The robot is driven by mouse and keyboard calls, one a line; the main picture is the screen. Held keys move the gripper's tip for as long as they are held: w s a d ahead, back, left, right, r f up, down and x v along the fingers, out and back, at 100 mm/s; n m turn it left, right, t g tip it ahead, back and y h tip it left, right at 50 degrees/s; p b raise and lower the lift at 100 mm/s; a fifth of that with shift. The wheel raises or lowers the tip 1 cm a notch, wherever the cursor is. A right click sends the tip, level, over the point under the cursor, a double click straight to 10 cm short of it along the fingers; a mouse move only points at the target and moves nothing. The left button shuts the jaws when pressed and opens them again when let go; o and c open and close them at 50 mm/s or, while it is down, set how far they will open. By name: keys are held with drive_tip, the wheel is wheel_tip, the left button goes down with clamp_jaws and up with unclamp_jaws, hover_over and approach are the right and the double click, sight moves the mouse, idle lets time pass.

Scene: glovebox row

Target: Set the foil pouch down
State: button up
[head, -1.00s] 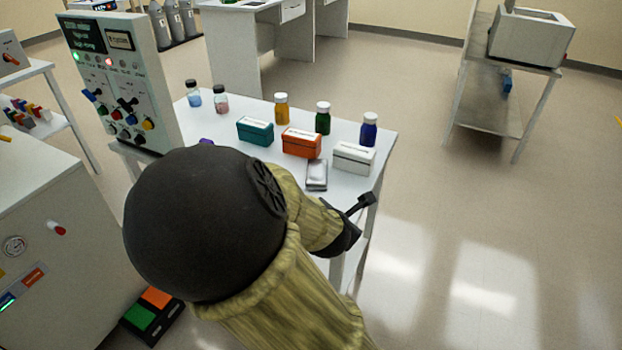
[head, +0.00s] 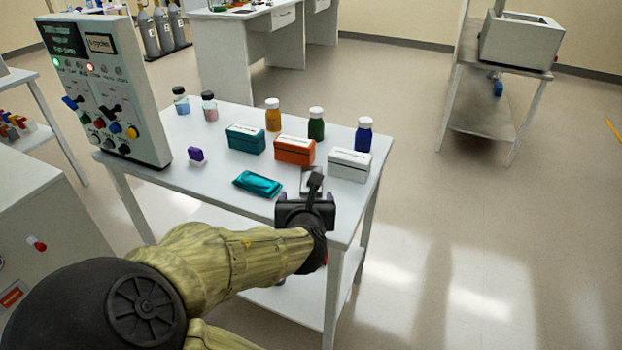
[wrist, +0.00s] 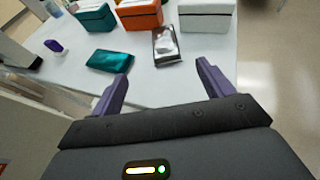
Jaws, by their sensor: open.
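A silver foil pouch (head: 307,178) lies flat on the white table, in front of the orange and white boxes. My gripper partly covers it in the head view. In the wrist view the silver pouch (wrist: 166,44) shows whole, beyond the fingertips. A glossy teal pouch (head: 257,184) lies flat to its left, and it also shows in the wrist view (wrist: 109,61) near the left fingertip. My gripper (head: 308,192) is over the table's front part, open, with nothing between its fingers (wrist: 164,66).
Behind the pouches stand a teal box (head: 245,138), an orange box (head: 294,150) and a white box (head: 348,165), with several bottles behind. A small purple item (head: 196,155) sits left, near the control panel (head: 105,90). The table (head: 215,183) is bare left of the teal pouch.

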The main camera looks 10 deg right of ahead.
drive_tip(key=shift+w+d+f+p, duration=0.2)
drive_tip(key=shift+w+d+p, duration=0.25)
drive_tip(key=shift+w+p, duration=0.6)
drive_tip(key=p, duration=0.3)
drive_tip(key=shift+w, duration=0.35)
drive_tip(key=shift+w+d+f+p, duration=0.3)
drive_tip(key=shift+w+f+p, duration=0.2)
drive_tip(key=shift+p, duration=0.75)
drive_tip(key=b+x, duration=0.1)
drive_tip(key=x, duration=0.6)
drive_tip(key=shift+w+f, duration=0.15)
drive_tip(key=shift+f, duration=0.1)
